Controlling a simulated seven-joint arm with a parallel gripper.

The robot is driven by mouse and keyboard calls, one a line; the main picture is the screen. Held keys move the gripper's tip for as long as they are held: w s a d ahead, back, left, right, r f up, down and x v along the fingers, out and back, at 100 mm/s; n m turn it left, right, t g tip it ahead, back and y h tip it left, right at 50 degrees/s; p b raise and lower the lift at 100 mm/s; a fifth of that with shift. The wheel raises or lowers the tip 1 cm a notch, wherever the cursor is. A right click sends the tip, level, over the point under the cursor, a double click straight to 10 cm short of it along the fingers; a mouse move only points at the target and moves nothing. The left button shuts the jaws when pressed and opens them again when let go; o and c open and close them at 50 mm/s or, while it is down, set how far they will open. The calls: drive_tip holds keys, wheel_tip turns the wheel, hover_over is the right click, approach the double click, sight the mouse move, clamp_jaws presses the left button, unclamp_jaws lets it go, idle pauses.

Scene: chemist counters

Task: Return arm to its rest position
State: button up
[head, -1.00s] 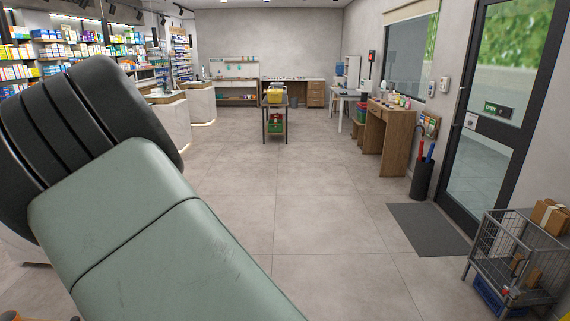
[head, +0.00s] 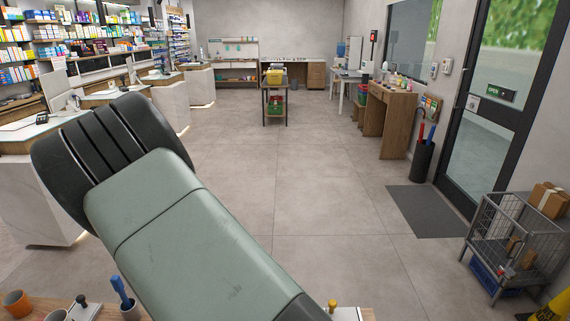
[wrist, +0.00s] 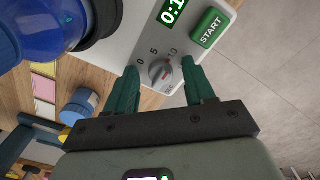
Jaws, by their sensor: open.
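My gripper (wrist: 155,90) shows in the wrist view with its two green fingers apart and nothing between them. Beyond the fingertips is the front of a white device with a grey dial (wrist: 160,72), a green START button (wrist: 209,27) and a green display (wrist: 172,10) that is partly cut off. The dial shows between the fingers; whether they touch it I cannot tell. In the head view my arm crosses the lower left and hides part of the floor and counter, and my gripper is not seen there.
A wooden counter with an orange cup (head: 17,303) and a blue-handled tool (head: 121,291) runs along the bottom of the head view. In the wrist view a blue vessel (wrist: 45,25) and a blue-lidded jar (wrist: 80,107) are at left. A wire cart (head: 510,243) stands right. The middle floor is clear.

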drive_tip(key=n, duration=0.5)
drive_tip(key=shift+s+d+n, duration=0.15)
drive_tip(key=shift+d+n, duration=0.05)
drive_tip(key=shift+n, duration=0.1)
drive_tip(key=n, duration=0.4)
drive_tip(key=shift+d+r+n, duration=0.1)
drive_tip(key=shift+r+n, duration=0.05)
drive_tip(key=shift+n, duration=0.15)
drive_tip(key=shift+r, duration=1)
